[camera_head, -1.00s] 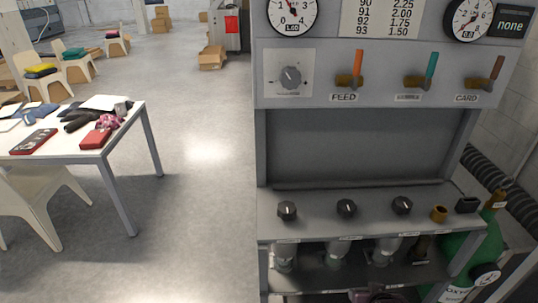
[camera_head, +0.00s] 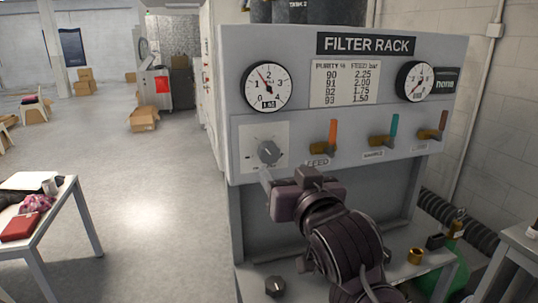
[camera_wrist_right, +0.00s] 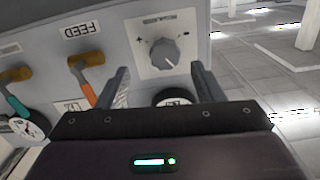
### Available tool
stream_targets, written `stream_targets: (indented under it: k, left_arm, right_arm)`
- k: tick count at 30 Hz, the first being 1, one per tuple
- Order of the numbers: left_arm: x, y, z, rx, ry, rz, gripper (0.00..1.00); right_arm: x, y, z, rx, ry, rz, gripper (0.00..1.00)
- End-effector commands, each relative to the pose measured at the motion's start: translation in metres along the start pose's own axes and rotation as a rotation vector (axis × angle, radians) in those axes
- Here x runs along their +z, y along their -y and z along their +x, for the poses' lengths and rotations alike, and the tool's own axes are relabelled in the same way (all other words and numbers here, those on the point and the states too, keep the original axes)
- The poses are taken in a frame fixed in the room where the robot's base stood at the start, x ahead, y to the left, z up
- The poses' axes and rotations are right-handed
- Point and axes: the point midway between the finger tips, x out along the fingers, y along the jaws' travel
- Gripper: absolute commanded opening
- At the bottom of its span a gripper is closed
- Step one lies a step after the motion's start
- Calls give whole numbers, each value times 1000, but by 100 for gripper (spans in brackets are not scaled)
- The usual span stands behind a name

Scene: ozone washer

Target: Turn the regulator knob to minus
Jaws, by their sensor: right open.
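The regulator knob (camera_head: 268,152) is a round grey dial on a pale square plate at the left of the filter rack's upper panel. My right gripper (camera_head: 264,176) is just below and in front of it in the head view, fingers pointing at the panel. In the right wrist view the knob (camera_wrist_right: 165,53) shows beyond and between the two open fingers (camera_wrist_right: 162,82), which appear clear of it. That view looks upside down, with a plus mark left of the knob and a minus mark right. My left gripper is not in view.
FEED has an orange-handled valve (camera_head: 332,136), with teal (camera_head: 387,132) and brown (camera_head: 436,130) ones to its right. Two gauges (camera_head: 267,87) (camera_head: 415,82) sit above. A black knob (camera_head: 275,285) is on the lower shelf. A table (camera_head: 68,195) stands left; the floor between is clear.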

Motion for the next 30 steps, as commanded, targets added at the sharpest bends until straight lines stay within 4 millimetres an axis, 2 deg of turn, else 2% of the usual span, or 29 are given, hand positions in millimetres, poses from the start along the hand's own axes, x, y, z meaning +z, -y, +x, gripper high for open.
stream_targets:
  k: [5, 12, 18, 29, 30]
  left_arm:
    - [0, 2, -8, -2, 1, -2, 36]
    - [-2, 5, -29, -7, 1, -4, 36]
    - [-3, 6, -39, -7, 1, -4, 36]
    - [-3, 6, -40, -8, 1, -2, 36]
    - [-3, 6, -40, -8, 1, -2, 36]
  right_arm:
    - [-11, 4, 11, -6, -22, -1, 61]
    - [-14, 4, 49, -4, -20, -2, 61]
    - [-12, 4, 73, -4, -20, -1, 61]
    - [-10, 4, 79, -5, -22, -1, 61]
    - [-10, 4, 79, -5, -21, -1, 56]
